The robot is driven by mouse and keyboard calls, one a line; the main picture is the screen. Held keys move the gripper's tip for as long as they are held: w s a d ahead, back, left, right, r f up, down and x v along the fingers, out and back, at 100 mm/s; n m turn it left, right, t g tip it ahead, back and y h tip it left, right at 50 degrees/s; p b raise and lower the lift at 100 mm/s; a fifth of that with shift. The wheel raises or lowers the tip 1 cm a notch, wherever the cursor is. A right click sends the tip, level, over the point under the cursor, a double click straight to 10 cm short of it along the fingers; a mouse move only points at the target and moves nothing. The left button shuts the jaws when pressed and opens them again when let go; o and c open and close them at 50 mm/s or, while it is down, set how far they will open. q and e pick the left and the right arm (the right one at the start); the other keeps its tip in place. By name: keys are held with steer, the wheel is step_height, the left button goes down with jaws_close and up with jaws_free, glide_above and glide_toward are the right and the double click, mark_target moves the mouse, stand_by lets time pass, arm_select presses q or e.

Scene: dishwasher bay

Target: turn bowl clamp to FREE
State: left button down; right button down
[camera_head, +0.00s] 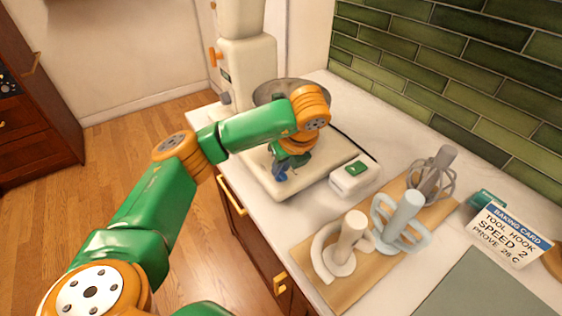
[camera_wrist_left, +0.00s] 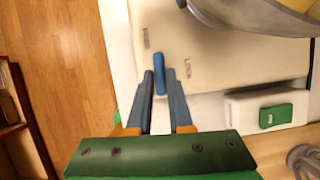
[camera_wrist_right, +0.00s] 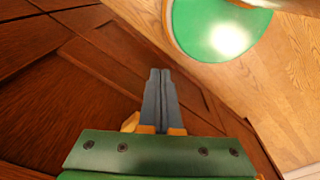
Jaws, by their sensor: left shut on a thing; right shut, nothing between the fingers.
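The bowl clamp is a short blue lever (camera_wrist_left: 159,73) on the cream mixer base (camera_wrist_left: 215,45). It lies nearly upright in the left wrist view, with small dark markings on either side; the one to its right seems to read LOCK, the other is too small to read. My left gripper (camera_wrist_left: 160,80) is shut on the lever, a finger on each side. In the head view my left gripper (camera_head: 282,167) is low over the near side of the mixer base, and my arm hides most of the lever. My right gripper (camera_wrist_right: 159,75) is shut and empty beside dark wooden cabinet fronts.
The steel bowl (camera_head: 276,91) stands on the mixer behind my left wrist. A white box with a green button (camera_head: 357,168) sits right of the base. A wooden board (camera_head: 352,285) holds three mixing tools. A baking card (camera_head: 510,236) stands at the right.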

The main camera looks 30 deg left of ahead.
arm_select(q)
steer(key=shift+w+n, duration=0.1)
steer(key=shift+n, duration=0.4)
steer(key=c, duration=0.8)
jaws_free()
steer(key=shift+r, duration=0.1)
steer(key=p+v, duration=0.2)
steer(key=v, duration=0.5)
steer(key=shift+d, duration=0.1)
steer(key=shift+w, duration=0.1)
